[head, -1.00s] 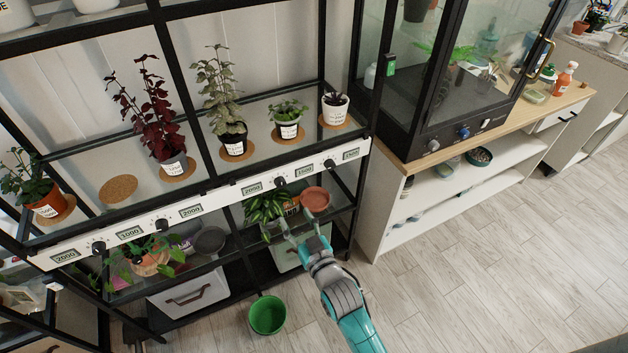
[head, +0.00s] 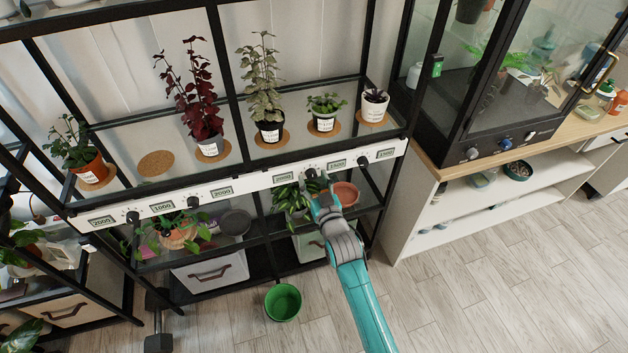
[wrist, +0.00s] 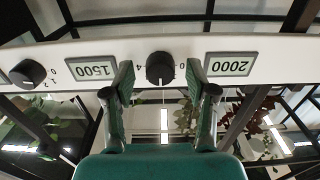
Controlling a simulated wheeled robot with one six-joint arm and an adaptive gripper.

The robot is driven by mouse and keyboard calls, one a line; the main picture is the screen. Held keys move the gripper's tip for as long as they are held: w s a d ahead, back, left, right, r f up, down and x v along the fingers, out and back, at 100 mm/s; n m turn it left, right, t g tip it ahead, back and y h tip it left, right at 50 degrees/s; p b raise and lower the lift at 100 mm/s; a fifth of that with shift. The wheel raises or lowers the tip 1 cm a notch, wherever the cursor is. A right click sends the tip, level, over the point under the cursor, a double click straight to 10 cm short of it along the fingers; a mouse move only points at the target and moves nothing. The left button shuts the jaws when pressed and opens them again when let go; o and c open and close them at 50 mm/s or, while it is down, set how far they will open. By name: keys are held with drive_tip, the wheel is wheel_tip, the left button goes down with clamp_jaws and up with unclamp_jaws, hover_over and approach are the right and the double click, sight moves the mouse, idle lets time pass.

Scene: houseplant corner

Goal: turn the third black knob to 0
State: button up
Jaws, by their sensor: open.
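The third black knob (head: 311,173) from the left is on the white panel (head: 240,189) along the shelf's front edge. In the wrist view, which is upside down, the third knob (wrist: 160,68) sits between the fingers of my open gripper (wrist: 160,77). Gaps show on both sides of the knob. A pale line shows on the knob's lower part; a 4 is printed to its left and a 0 to its right. In the head view my gripper (head: 320,188) is at the panel and partly covers the area just below this knob.
The fourth knob (head: 363,162) is to the right; it is also at the left of the wrist view (wrist: 28,73). Displays reading 1500 (wrist: 91,69) and 2000 (wrist: 229,65) flank the third knob. A leafy plant (head: 290,200) and a terracotta saucer (head: 345,193) stand below the panel.

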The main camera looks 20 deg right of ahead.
drive_tip(key=shift+w, duration=0.1)
clamp_jaws()
drive_tip(key=shift+n, duration=0.3)
drive_tip(key=n, duration=0.3)
drive_tip(key=shift+n, duration=0.3)
drive_tip(key=n, duration=0.3)
drive_tip(key=shift+n, duration=0.3)
drive_tip(key=n, duration=0.4)
drive_tip(key=shift+n, duration=2.1)
